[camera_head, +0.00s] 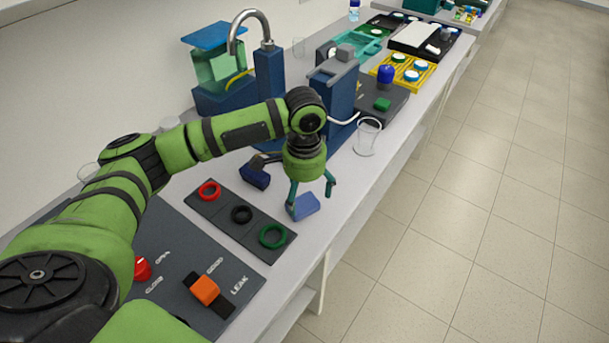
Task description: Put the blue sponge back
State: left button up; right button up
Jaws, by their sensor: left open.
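The light blue sponge (305,207) lies on the white bench near its front edge, just beyond the green ring. My left gripper (312,191) points down over it with its fingers spread open. One finger overlaps the sponge in the picture; I cannot tell whether it touches. The other finger is to the right of the sponge, apart from it. A darker blue block (255,176) sits behind and left of the gripper. My right gripper is not in view.
A dark mat (222,217) holds a red, a black and a green ring. A panel (190,262) with a red knob and an orange handle is nearer. A clear glass (367,137) stands near the front edge. A blue rig with a tap (268,70) stands behind.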

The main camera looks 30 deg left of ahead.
aim_at(305, 206)
pick_arm(q)
notch_tip(305, 206, up, 8)
jog(key=b, duration=0.1)
jog(key=shift+f, duration=0.25)
jog(key=shift+r, duration=0.1)
